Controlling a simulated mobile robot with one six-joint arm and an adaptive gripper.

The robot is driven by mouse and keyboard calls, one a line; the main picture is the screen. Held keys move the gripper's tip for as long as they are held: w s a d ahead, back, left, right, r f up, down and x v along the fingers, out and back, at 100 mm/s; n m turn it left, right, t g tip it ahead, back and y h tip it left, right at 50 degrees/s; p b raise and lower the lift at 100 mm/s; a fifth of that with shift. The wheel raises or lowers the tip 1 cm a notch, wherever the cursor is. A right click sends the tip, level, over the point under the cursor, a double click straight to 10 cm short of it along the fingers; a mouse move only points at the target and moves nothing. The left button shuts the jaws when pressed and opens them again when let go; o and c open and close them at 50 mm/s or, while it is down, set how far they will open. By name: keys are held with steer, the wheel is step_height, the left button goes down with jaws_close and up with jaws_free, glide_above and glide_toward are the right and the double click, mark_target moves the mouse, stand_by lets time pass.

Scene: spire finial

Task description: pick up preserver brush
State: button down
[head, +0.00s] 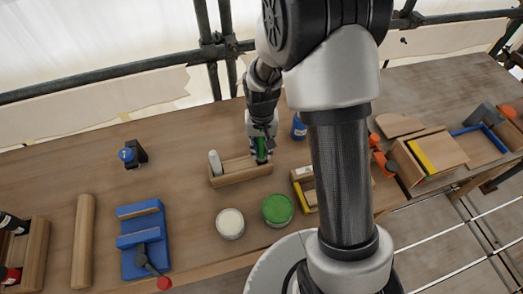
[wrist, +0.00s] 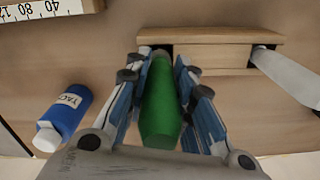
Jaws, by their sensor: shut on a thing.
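The preserver brush appears to be the green-handled item (wrist: 160,108); its lower end is hidden in the wooden rack (wrist: 212,55). My gripper (wrist: 168,80) is shut on the green handle, with one finger on each side. In the head view my gripper (head: 261,140) is over the right end of the rack (head: 240,178), and a little of the green handle (head: 262,150) shows. A pale grey handle (head: 215,163) stands in the rack's left end; it also shows in the wrist view (wrist: 287,75). I cannot tell whether the green item is lifted.
A blue bottle (head: 299,130) stands right of the rack. A white-topped tin (head: 230,223) and a green-topped tin (head: 278,209) stand in front. A blue vise-like fixture (head: 142,240) and a wooden rod (head: 83,240) are at left. Bench between rack and fixture is clear.

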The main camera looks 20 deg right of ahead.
step_height(320, 180, up, 17)
steer(key=p, duration=0.4)
steer(key=shift+f, duration=0.1)
